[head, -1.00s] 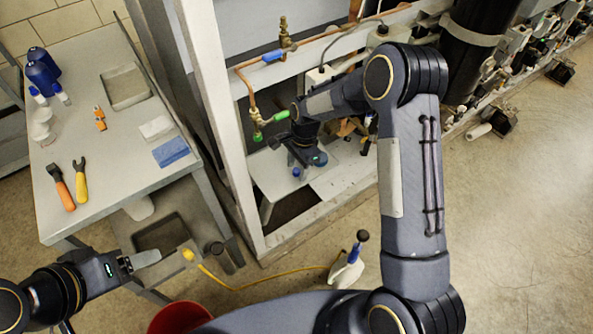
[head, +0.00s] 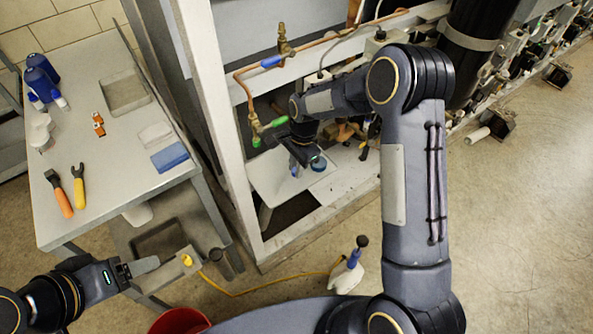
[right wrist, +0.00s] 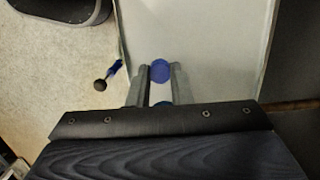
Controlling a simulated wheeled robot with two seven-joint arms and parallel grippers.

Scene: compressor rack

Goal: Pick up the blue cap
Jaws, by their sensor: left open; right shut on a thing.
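The blue cap (right wrist: 160,71) is a small round blue piece between the two fingertips of my right gripper (right wrist: 160,80) in the right wrist view. The fingers press on it from both sides. In the head view my right gripper (head: 299,166) reaches through the rack frame, over a pale shelf, with a small bit of blue at its tips. I cannot tell whether the cap is clear of the shelf. My left gripper (head: 146,265) is open and empty beside the table's lower shelf.
The pale shelf (right wrist: 205,30) lies under my right gripper. The rack's white post (head: 224,140) and copper pipe with green-handled valve (head: 268,127) stand close to my right arm. A table (head: 110,190) with tools and bottles is at left.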

